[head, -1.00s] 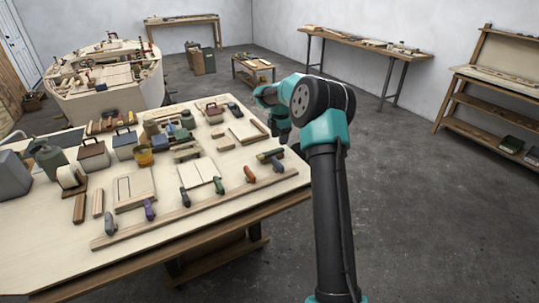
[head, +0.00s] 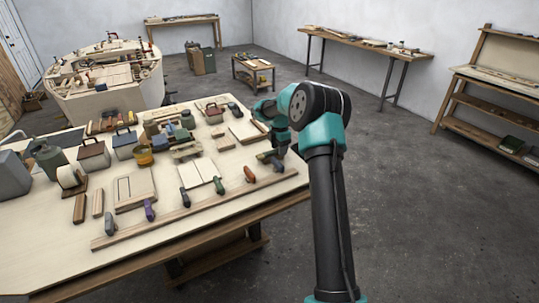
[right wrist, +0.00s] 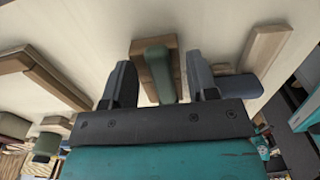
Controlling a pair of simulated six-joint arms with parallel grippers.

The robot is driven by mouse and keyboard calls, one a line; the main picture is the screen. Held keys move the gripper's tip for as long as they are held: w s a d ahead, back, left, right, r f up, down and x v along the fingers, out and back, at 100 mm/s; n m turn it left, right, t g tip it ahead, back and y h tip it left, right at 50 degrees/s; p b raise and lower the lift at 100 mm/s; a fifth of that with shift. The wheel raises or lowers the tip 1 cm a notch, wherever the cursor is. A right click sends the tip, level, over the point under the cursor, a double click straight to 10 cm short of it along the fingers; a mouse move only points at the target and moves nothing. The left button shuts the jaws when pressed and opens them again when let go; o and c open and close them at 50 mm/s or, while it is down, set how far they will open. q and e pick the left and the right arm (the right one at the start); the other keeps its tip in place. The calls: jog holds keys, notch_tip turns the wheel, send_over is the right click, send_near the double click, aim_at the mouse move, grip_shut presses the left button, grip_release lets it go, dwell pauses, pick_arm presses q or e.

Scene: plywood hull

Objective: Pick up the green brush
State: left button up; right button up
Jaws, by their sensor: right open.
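The green brush (right wrist: 160,70) has a rounded green handle and a brown wooden block. In the right wrist view it lies between the two fingers of my right gripper (right wrist: 163,85), with pale tabletop visible around it. The fingers are open, one on each side of the handle, with gaps showing. In the head view the right gripper (head: 281,149) is low over the right end of the workbench, at the brush (head: 264,156), which it partly hides. My left gripper is not in view.
A blue-grey handled tool (right wrist: 238,87) lies close beside the right finger in the wrist view. A long wooden strip (head: 200,210) runs along the bench's front. Several small handled tools, including an orange-brown one (head: 250,174), lie near it. Toolboxes crowd the bench's left.

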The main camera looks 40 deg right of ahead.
dwell(0.3)
grip_shut()
dwell(0.4)
